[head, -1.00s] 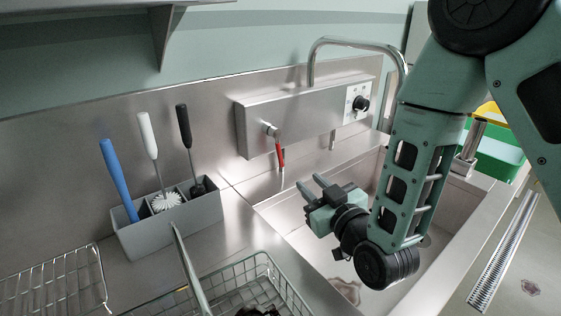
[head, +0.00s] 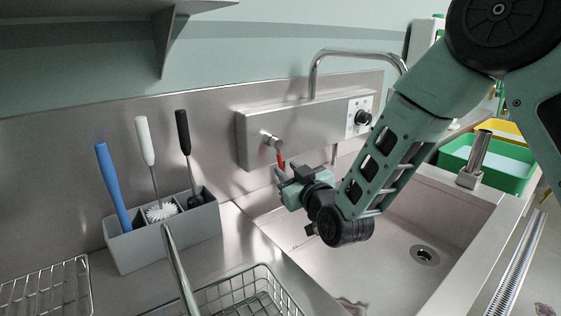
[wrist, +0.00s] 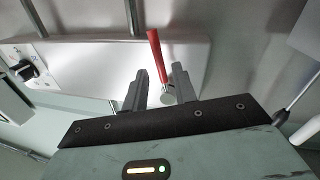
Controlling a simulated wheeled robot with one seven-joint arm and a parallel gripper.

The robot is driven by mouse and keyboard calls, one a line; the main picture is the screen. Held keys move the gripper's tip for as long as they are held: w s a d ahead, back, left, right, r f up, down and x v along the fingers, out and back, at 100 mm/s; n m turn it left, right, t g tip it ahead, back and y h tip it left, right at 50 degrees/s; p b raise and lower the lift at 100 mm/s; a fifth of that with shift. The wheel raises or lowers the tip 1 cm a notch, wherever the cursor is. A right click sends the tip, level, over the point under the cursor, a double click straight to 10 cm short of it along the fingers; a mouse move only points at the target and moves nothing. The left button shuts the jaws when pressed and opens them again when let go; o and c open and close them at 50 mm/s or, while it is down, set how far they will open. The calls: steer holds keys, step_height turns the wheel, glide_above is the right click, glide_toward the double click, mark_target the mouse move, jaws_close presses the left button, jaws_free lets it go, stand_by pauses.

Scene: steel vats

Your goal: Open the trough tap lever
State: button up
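The trough tap lever (head: 280,157) is a short red handle hanging down from a round metal pivot on the steel tap box (head: 300,128). In the wrist view the red lever (wrist: 155,50) shows beyond and between the fingertips, with its silver pivot end (wrist: 167,97) between the fingers. My gripper (head: 281,173) is close to the lever's lower end in the head view. In the wrist view my gripper (wrist: 159,70) is open, with a gap between its two dark fingers. Whether a finger touches the lever cannot be told.
A black dial (head: 362,117) sits on the box's right end, below the curved spout (head: 350,54). The steel trough (head: 395,250) lies under my arm. A grey brush holder (head: 165,235) and wire basket (head: 245,292) stand left. A green bin (head: 515,172) is at right.

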mark_target(281, 165)
steer(key=shift+p+x, duration=0.3)
steer(key=shift+x, duration=2.1)
jaws_close()
